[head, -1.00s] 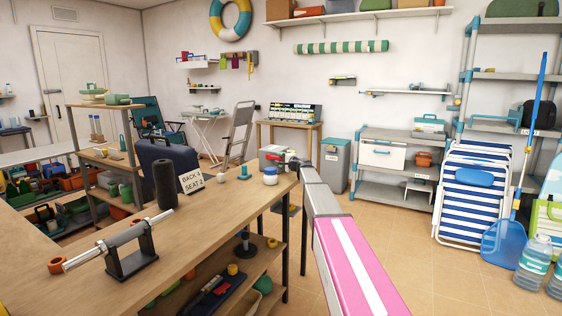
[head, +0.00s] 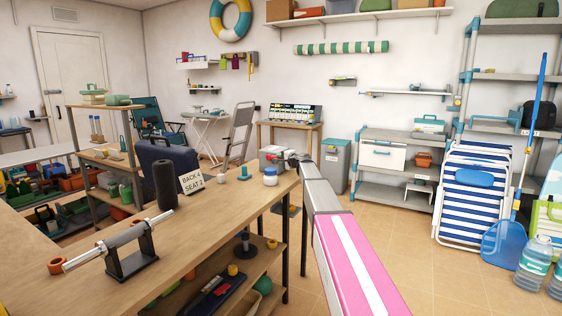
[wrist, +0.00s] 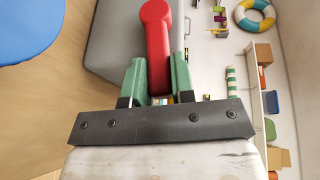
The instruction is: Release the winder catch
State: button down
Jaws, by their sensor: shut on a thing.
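A red lever (wrist: 156,45) with a rounded end stands out in the wrist view, in front of a grey box (wrist: 125,42). I take the lever to be the catch. My gripper (wrist: 156,75) has two green fingers, one on each side of the lever's shaft, and is shut on it.
A white jar with a blue lid (head: 270,177), a teal stand (head: 244,172) and a sign (head: 191,182) are on the bench (head: 215,225) near the box. A roller on a black stand (head: 130,245) is closer.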

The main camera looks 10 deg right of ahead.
dwell(0.3)
jog(key=c, duration=1)
grip_release()
jog(key=shift+o, duration=0.2)
jog(key=v, duration=1)
jog(key=shift+s+d+r, duration=0.15)
jog(key=shift+s+d, duration=0.05)
jog(key=shift+s, duration=0.1)
